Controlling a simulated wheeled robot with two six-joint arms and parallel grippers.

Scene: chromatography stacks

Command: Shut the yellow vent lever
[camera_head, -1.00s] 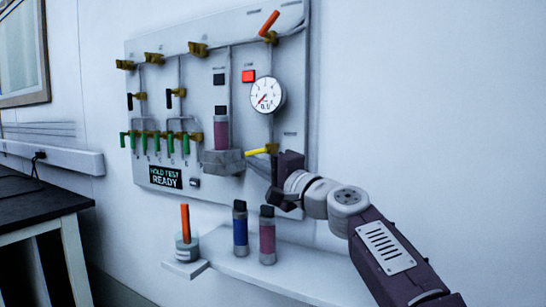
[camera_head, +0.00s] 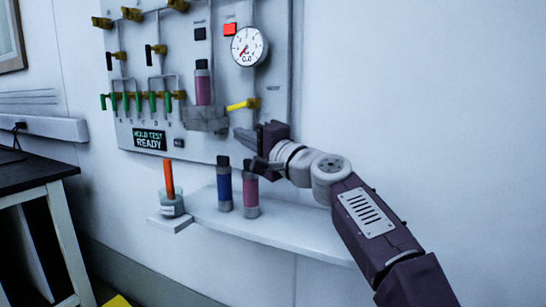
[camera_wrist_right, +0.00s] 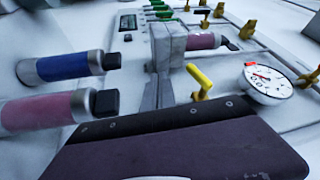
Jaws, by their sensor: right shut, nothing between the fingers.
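The yellow vent lever (camera_head: 240,105) points left, nearly level, from its brass valve low on the right of the wall panel (camera_head: 277,60), below the dial. In the right wrist view the lever (camera_wrist_right: 199,76) stands clear beyond the gripper's body, bent at its valve. My right gripper (camera_head: 248,140) is just below the lever and apart from it. It is shut and empty; its grey fingers (camera_wrist_right: 158,92) lie close together in the wrist view, left of the lever. My left gripper is out of view.
A blue column (camera_head: 224,187) and a pink column (camera_head: 251,194) stand on the shelf (camera_head: 290,233) below my right gripper. A jar (camera_head: 171,204) with an orange rod stands left of them. The wall to the right is bare.

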